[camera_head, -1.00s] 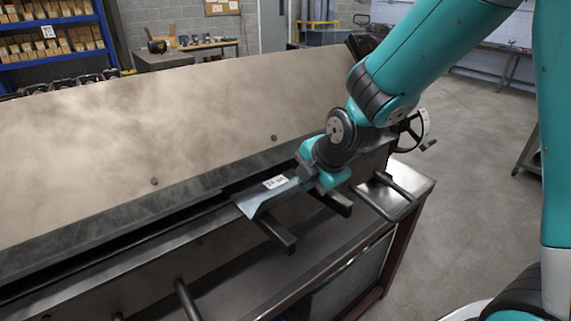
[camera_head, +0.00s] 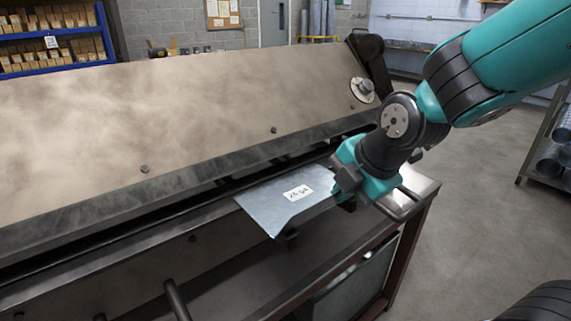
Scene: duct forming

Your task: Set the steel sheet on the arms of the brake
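The steel sheet (camera_head: 277,203) is a thin grey plate with a white handwritten label. It lies about flat at the front of the brake (camera_head: 190,110), over its support arms. The dark end of one arm (camera_head: 291,240) shows under the sheet's front edge; the rest of the arms is hidden. My gripper (camera_head: 341,186) is at the sheet's right edge and appears shut on it. The fingertips are partly hidden by the gripper body. I cannot tell whether the sheet touches the arms or hovers just above them.
A bar handle (camera_head: 178,300) sticks out at the brake's lower front. A small steel ledge with a looped handle (camera_head: 408,205) is at its right end. Blue shelving (camera_head: 60,40) stands at the back left, and a rack (camera_head: 553,145) at the right. Open floor lies right of the brake.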

